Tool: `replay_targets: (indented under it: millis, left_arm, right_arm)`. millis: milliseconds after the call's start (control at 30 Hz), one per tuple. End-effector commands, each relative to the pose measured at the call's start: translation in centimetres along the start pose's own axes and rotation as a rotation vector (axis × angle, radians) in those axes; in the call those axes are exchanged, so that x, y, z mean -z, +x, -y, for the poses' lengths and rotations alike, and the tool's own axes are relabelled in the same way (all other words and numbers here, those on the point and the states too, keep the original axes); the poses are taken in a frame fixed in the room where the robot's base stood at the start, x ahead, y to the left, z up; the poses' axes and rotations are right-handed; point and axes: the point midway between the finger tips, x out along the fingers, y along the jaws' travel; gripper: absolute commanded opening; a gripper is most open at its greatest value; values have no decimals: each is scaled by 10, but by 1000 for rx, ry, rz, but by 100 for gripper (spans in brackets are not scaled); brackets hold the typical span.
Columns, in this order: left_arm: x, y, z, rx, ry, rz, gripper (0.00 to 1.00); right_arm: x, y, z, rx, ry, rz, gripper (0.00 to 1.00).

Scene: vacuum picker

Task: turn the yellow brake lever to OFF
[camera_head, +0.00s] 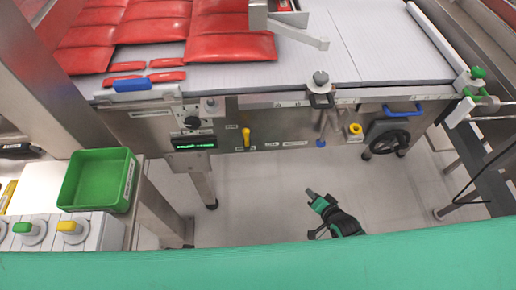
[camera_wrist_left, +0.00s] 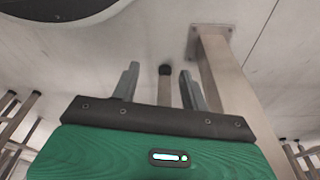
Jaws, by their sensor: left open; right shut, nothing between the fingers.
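A small yellow lever (camera_head: 246,137) hangs upright on the steel front panel (camera_head: 225,131) of the machine, right of the control box; it looks like the brake lever. Its labels are too small to read. My right gripper (camera_head: 309,191) is below the panel, to the right of the lever and apart from it, shut and empty. My left gripper shows only in the left wrist view (camera_wrist_left: 159,84), with its two grey fingers apart and nothing between them. The yellow lever is not visible in that view.
A control box with a lit green display (camera_head: 193,146) and a black knob (camera_head: 192,122) is left of the lever. A yellow ring-shaped part (camera_head: 354,131) and a black handwheel (camera_head: 390,142) are to the right. A green bin (camera_head: 98,181) stands at left. A steel leg (camera_wrist_left: 226,80) rises near my left gripper.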

Motion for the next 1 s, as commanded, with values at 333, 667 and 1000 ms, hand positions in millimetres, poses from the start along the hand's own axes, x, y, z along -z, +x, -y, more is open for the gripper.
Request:
replay_targets:
  millis: [333, 667, 1000]
  left_arm:
    - [39, -73, -1, -4, -10, -53, 45]
    - [46, -124, -1, -6, -14, -75, 45]
    - [46, -129, -1, -6, -15, -75, 45]
  right_arm:
    - [38, -29, 136, 371, 338, -2, 0]
    - [47, -70, 205, 555, 523, 75, 0]
    - [49, -74, 210, 568, 537, 82, 0]
